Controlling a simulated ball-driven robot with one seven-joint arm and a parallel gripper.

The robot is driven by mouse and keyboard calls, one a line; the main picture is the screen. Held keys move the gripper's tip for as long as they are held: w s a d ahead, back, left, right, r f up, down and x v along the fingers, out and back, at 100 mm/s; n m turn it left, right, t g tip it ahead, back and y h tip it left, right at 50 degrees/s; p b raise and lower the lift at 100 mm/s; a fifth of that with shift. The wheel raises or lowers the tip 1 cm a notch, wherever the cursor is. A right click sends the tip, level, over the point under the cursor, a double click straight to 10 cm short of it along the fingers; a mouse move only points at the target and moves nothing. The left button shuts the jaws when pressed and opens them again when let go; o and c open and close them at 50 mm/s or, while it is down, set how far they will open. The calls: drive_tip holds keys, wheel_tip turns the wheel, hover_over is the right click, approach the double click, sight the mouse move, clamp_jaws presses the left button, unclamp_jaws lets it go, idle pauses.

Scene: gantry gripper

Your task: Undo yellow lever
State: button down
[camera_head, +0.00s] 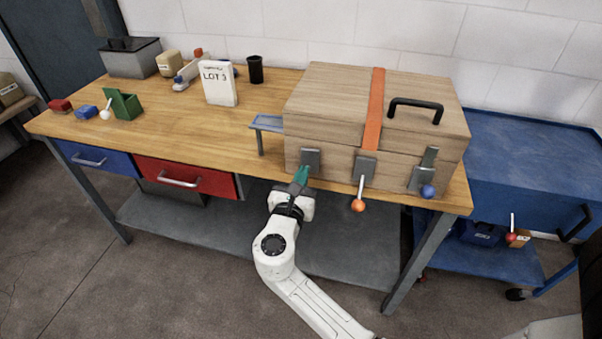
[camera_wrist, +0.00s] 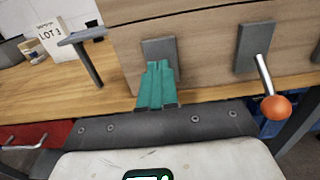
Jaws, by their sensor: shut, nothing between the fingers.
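No yellow lever shows in either view. The wooden case (camera_head: 330,110) stands on the workbench with several grey latch plates on its front. My gripper (camera_head: 301,173) has teal fingers, shut with nothing between them, in front of the left latch plate (camera_head: 310,156). In the wrist view the fingertips (camera_wrist: 160,68) overlap the lower part of that plate (camera_wrist: 158,48), and what lies behind them is hidden. I cannot tell whether they touch it. The middle latch has a lever with an orange ball (camera_head: 358,205) hanging down. The right latch has a blue ball (camera_head: 428,191).
An orange strap (camera_head: 375,100) and a black handle (camera_head: 415,108) are on the case lid. A small blue-topped stand (camera_head: 266,123) is left of the case. The LOT 3 sign (camera_head: 219,84) stands farther left. A blue cart (camera_head: 530,160) is at right.

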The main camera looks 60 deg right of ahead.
drive_tip(key=r+p+v, duration=0.1)
drive_tip(key=p+v, duration=0.3)
drive_tip(key=v, duration=0.5)
drive_tip(key=shift+r, duration=0.2)
idle(0.9)
drive_tip(key=s+d+f+m+g+y, duration=0.35)
drive_tip(key=s+f+m+y, duration=0.45)
drive_tip(key=s+m, duration=0.4)
drive_tip(key=s+a+f+m+g+y, duration=0.1)
drive_tip(key=s+a+f+m+y, duration=0.1)
drive_tip(key=s+a+m+y, duration=0.1)
drive_tip(key=s+a+f+m+y, duration=0.2)
drive_tip(key=a+m+y, duration=0.4)
drive_tip(key=a, duration=0.3)
drive_tip(key=shift+s+a+f+m+g, duration=0.2)
drive_tip(key=shift+s+f+m+g, duration=0.15)
drive_tip(key=shift+s+m, duration=0.45)
